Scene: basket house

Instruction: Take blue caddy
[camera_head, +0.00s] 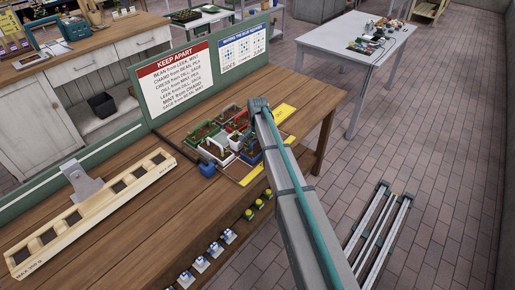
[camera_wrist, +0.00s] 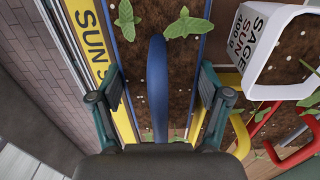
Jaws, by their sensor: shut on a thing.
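The blue caddy (camera_wrist: 158,70) is a long soil-filled box with blue rims, a blue arched handle and green seedlings. It fills the middle of the wrist view. My gripper (camera_wrist: 161,92) has one finger at each long side of the caddy and is shut on it, with the handle between the fingers. In the head view, part of the blue caddy (camera_head: 250,157) shows among the other caddies on the wooden bench, beside my arm. My arm hides the gripper there.
A white pot labelled SAGE (camera_wrist: 262,48), a yellow handle (camera_wrist: 240,135) and a red handle (camera_wrist: 268,128) are close on the right in the wrist view. A yellow SUN strip (camera_wrist: 88,35) is on the left. A wooden planter (camera_head: 95,207) lies left on the bench.

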